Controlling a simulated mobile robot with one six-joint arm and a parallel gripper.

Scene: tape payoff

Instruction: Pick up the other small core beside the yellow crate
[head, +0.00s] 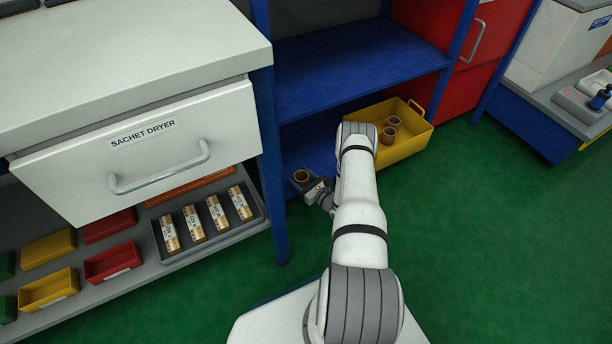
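The yellow crate (408,151) sits at the right end of the low blue shelf, behind my arm. Two small brown cores, one (394,122) behind the other (388,135), stand inside it. Another small brown core (301,176) is to the left of the crate, upright with its open top showing, at the blue lower shelf. My gripper (308,185) is right at this core, its dark fingers close against the core's near right side. The fingertips are small and partly hidden, so I cannot tell whether they are closed on it or whether the core is lifted.
A blue shelf board (350,66) spans above the core, and a blue post (271,165) stands to its left. The sachet dryer drawer (150,150) juts out further left, above a grey tray (183,252) of labelled packs. The green floor at right is clear.

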